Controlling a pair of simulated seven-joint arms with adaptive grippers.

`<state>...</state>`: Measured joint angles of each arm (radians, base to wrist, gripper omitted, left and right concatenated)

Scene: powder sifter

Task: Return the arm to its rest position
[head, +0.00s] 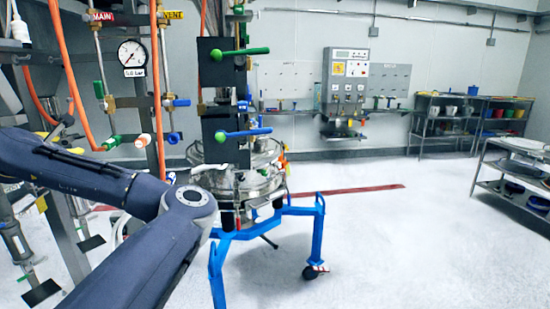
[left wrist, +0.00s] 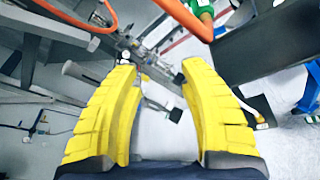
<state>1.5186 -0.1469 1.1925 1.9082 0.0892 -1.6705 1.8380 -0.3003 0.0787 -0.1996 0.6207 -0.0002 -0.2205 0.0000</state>
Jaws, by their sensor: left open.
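My left arm (head: 150,215) comes in from the left in the head view and crosses the lower left, bent at a joint in front of the sifter. In the left wrist view my left gripper (left wrist: 160,68) shows two yellow ribbed fingers spread apart, with nothing between them. Behind the fingers are metal pipes, fittings and an orange hose (left wrist: 65,18). My right gripper is in neither view.
A pipe rack with orange hoses and a pressure gauge (head: 132,52) stands at the left, close to my arm. A control panel (head: 350,75) is on the back wall. Shelves (head: 447,110) stand at the right. The floor (head: 410,235) right of the frame is clear.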

